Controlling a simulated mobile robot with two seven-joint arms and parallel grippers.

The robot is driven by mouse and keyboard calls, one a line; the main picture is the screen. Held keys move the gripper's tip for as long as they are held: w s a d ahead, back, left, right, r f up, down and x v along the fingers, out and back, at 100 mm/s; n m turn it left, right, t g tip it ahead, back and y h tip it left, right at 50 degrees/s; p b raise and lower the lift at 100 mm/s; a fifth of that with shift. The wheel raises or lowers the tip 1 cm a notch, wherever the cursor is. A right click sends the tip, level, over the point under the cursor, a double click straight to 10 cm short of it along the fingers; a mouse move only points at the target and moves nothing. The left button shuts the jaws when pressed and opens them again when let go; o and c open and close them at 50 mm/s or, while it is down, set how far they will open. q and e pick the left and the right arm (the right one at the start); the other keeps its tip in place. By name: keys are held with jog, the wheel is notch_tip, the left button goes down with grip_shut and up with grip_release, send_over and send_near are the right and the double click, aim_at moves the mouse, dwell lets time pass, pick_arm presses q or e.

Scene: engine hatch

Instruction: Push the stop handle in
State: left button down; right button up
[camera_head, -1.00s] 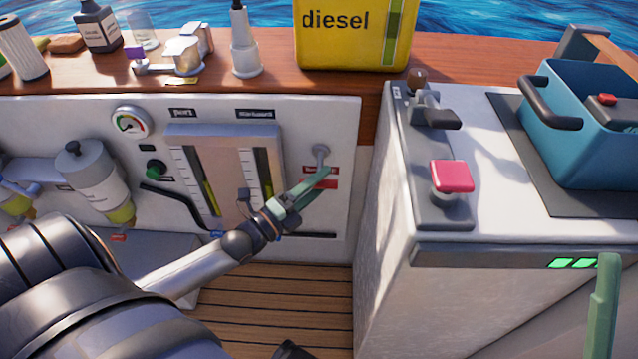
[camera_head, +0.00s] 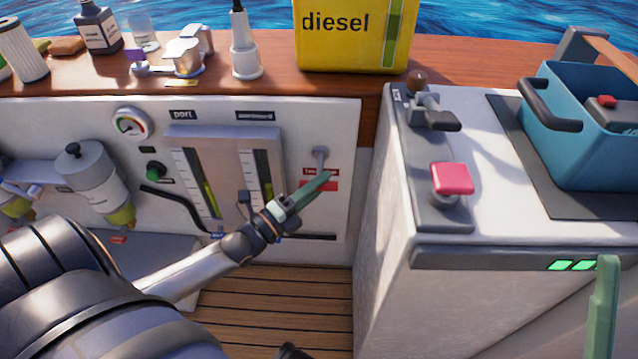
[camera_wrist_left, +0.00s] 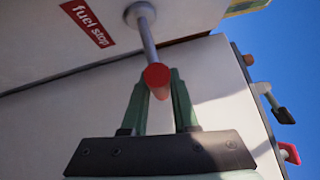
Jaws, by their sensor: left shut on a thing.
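In the left wrist view the red end (camera_wrist_left: 157,76) sits between the green fingertips. My left gripper (camera_head: 324,181) is shut on the handle; it also shows in the left wrist view (camera_wrist_left: 158,85). The rod stands out from the panel. One green finger of my right gripper (camera_head: 606,265) shows at the lower right, away from the handle.
Left of the handle are sight gauges (camera_head: 228,165) and a bent black lever (camera_head: 170,202). A white console (camera_head: 480,225) with a red-knobbed lever (camera_head: 452,179) stands close on the right. A yellow diesel can (camera_head: 345,40) stands on the wooden ledge above.

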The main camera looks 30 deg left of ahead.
aim_at(320, 169)
dwell(0.8)
pick_arm(q)
jog(key=w+a, duration=0.1)
jog(key=w+a+b, duration=0.1)
jog(key=w, duration=0.1)
jog(key=shift+w, duration=0.2)
jog(key=shift+w+a, duration=0.2)
jog(key=shift+w, duration=0.05)
jog(key=shift+a+r, duration=0.1)
jog(key=c, duration=0.7)
grip_release()
jog(key=shift+w, duration=0.1)
